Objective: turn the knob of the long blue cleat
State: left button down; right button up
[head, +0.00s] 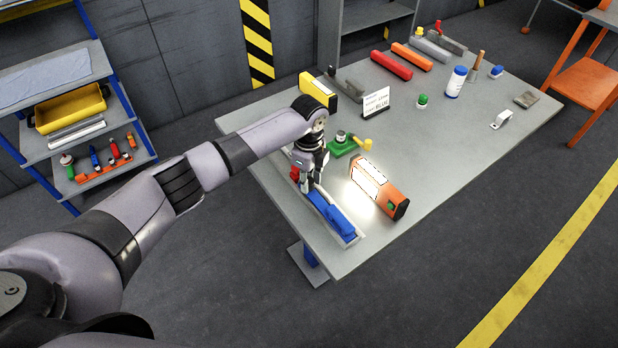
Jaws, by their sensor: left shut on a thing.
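The long blue cleat (335,217) lies along the left front edge of the grey workbench, in a pale tray or frame (352,239). My left gripper (306,186) points down over the far end of the cleat and is shut there on its knob. The knob itself is mostly hidden by the fingers. A small red part (294,173) shows just left of the gripper; I cannot tell what it belongs to. My right gripper is not in view.
A lit orange work lamp (378,187) lies just right of the cleat. A green clamp-like piece (342,147), a yellow box (318,89) and a small sign (376,103) stand behind. Red (391,66) and orange (411,57) bars lie farther back. The bench's right front is clear.

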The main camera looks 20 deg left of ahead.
pick_arm(q)
jog(key=shift+m, duration=0.8)
jog(key=c, duration=1.5)
grip_release()
jog(key=shift+c, duration=0.2)
jog(key=shift+r, duration=0.1)
notch_tip(320, 180, up, 12)
jog(key=shift+s, duration=0.1)
